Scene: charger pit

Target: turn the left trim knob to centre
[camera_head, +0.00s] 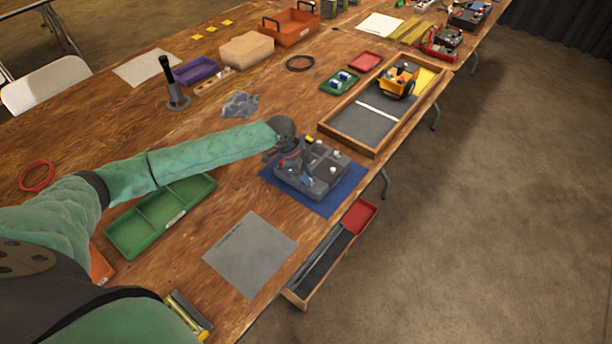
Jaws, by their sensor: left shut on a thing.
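A grey control box (323,181) with small knobs and levers on top sits on a blue mat (341,199) near the table's right edge. My left arm, in a green sleeve, reaches across from the left. My left gripper (296,163) is at the left part of the box top, shut on a small part there that it mostly hides. The left trim knob is not clear to see behind the fingers; a pale knob (333,170) shows on the right part of the top. My right gripper is not in view.
A green compartment tray (160,214) and a grey sheet (250,253) lie in front. A wooden-framed tray (349,143) with a yellow toy vehicle (398,80) stands behind the box. An open drawer (301,298) juts out below the table edge.

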